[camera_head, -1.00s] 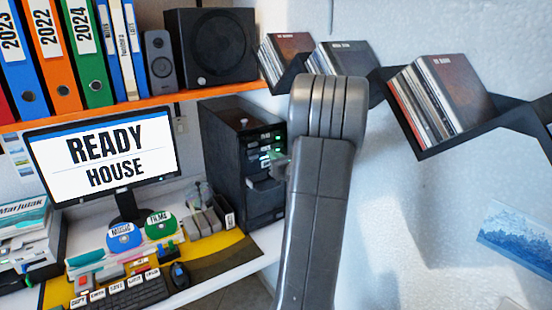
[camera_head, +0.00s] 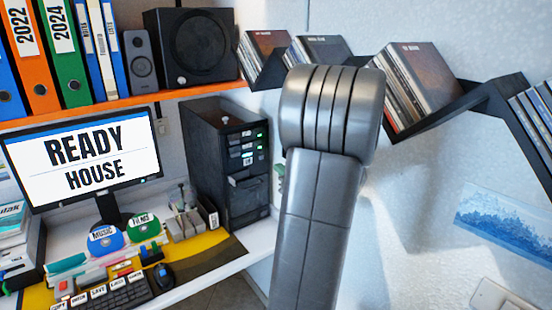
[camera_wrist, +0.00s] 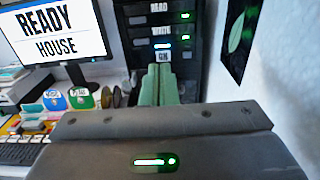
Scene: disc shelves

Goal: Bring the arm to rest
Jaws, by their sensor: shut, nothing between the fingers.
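My arm stands upright in the middle of the head view, its rounded grey joint at the top. My gripper (camera_wrist: 158,84) shows in the wrist view as two green fingers, shut together with nothing between them. They point toward the front of the black computer tower (camera_wrist: 122,50). In the head view the arm hides most of the gripper, and the tower (camera_head: 215,160) stands just left of the arm. I cannot tell the exact gap between the fingertips and the tower.
The monitor (camera_head: 85,160) reads "READY HOUSE". A zigzag black wall shelf (camera_head: 455,105) holds disc cases. A speaker (camera_head: 200,47) sits on the orange shelf (camera_head: 115,112).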

